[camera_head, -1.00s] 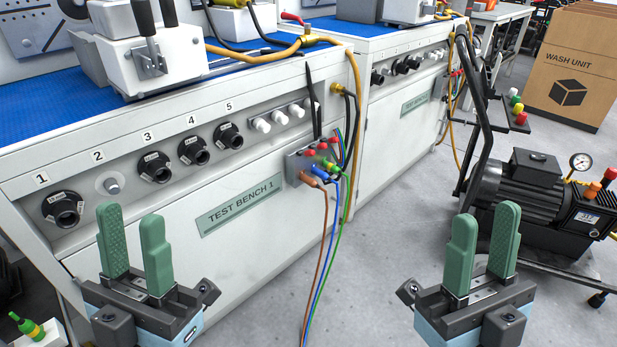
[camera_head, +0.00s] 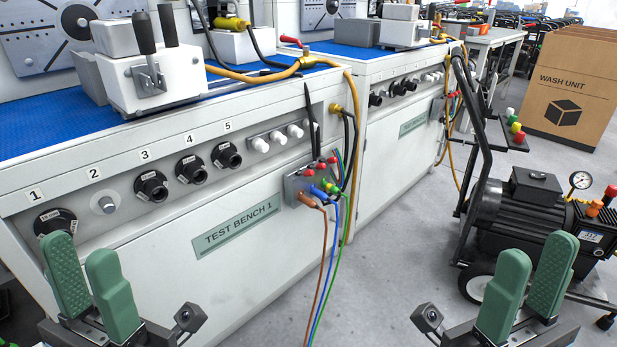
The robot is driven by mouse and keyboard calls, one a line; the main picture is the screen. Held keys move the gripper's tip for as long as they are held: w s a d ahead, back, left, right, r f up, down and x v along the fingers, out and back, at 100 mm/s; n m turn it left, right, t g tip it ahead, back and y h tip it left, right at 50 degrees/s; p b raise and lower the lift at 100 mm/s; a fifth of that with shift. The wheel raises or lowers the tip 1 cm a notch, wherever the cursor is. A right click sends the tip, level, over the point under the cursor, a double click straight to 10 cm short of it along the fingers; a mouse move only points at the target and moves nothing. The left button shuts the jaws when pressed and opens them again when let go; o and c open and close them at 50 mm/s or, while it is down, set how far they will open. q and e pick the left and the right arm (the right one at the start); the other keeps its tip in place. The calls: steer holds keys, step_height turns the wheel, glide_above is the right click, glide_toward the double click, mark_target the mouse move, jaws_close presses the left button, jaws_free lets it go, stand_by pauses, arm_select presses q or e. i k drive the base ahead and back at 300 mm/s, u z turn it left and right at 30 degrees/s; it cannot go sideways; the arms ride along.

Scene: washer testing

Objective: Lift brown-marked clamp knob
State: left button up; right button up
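A grey terminal box (camera_head: 296,188) is fixed on the front of Test Bench 1. Several small red knobs (camera_head: 309,172) stand on its top. Brown (camera_head: 308,200), blue (camera_head: 318,191) and green (camera_head: 331,187) plugs with matching cables enter its front. I cannot make out a brown mark on any knob. My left gripper (camera_head: 80,246) is open and empty at the lower left, in front of the bench. My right gripper (camera_head: 537,245) is open and empty at the lower right, in front of the black pump. Both are well apart from the box.
Test Bench 1 (camera_head: 235,235) carries numbered black ports (camera_head: 151,186) along its front. A yellow hose (camera_head: 356,110) and black cables hang just right of the box. A black pump (camera_head: 522,205) on a cart stands at right, near a cardboard box (camera_head: 572,90). Grey floor between is clear.

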mark_target(307, 172)
steer(key=z, duration=0.55)
steer(key=k, duration=0.65)
steer(key=z, duration=0.5)
steer(key=i, duration=1.05)
steer(key=u, duration=1.3)
steer(key=i, duration=0.55)
steer(key=u, duration=0.6)
